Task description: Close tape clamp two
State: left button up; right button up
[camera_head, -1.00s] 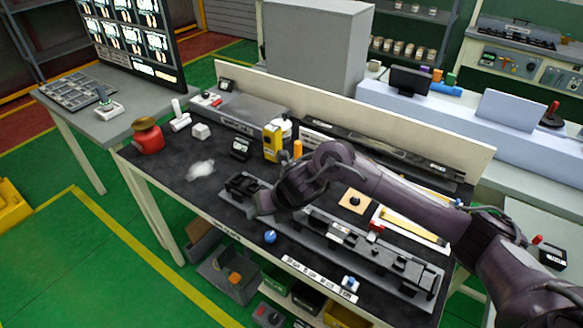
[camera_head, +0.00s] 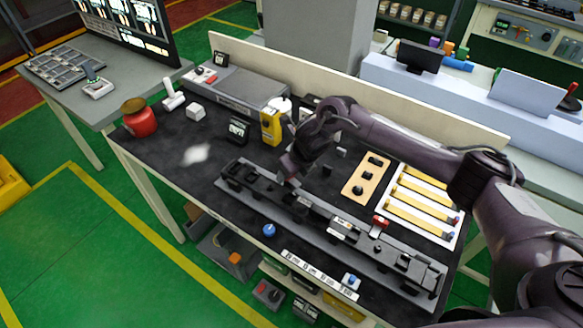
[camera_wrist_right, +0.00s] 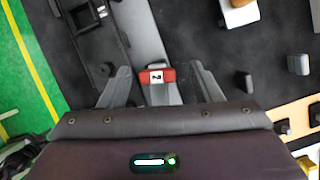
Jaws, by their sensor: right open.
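The long grey fixture rail (camera_head: 330,222) lies along the front of the black bench, with dark clips and blocks on it. In the right wrist view, a red clamp tab (camera_wrist_right: 157,76) with a white label, apparently a 2, sits between the spread fingers of my right gripper (camera_wrist_right: 160,70). The gripper is open, with a gap on both sides of the tab. In the head view my right gripper (camera_head: 291,175) is over the left-middle part of the rail and hides the clamp below it. Another red clamp lever (camera_head: 380,222) stands farther right on the rail.
A wooden block (camera_head: 354,188) with dark pieces and a white tray (camera_head: 446,242) of yellow strips lie behind the rail. A yellow device (camera_head: 270,127) stands behind the gripper. A red pot (camera_head: 139,119) is at the left. A blue knob (camera_head: 269,230) is at the front edge.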

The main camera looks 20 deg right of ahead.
jog(key=shift+s+a+r, duration=0.1)
jog(key=shift+a, duration=0.05)
jog(key=shift+c, duration=0.6)
jog(key=c, duration=0.9)
pick_arm(q)
jog(key=shift+w+d, duration=0.35)
jog(key=shift+d, duration=0.05)
pick_arm(e)
jog(key=shift+o, duration=0.2)
